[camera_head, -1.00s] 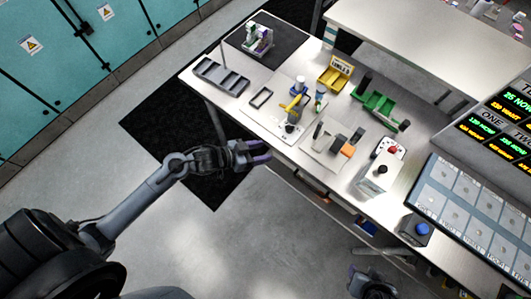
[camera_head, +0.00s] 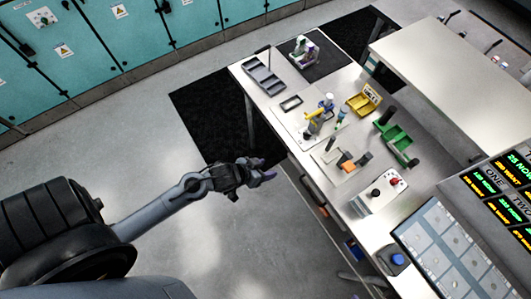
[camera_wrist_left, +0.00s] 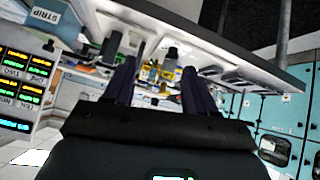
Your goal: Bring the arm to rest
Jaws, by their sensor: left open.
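My left gripper (camera_head: 262,172) hangs over the open floor beside the front edge of the workbench (camera_head: 345,222) in the head view. It is apart from the bench and everything on it. In the left wrist view its two dark fingers (camera_wrist_left: 158,95) stand well apart with nothing held between them. The bench with its items shows beyond the fingers in that view. My right gripper does not show clearly in any view now.
On the bench are a grey compartment tray (camera_head: 264,77), a yellow bin (camera_head: 363,101), a green bin (camera_head: 396,141) and a control box with a red button (camera_head: 378,192). Teal cabinets (camera_head: 140,25) line the back wall. Grey floor (camera_head: 190,240) is clear below my left arm.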

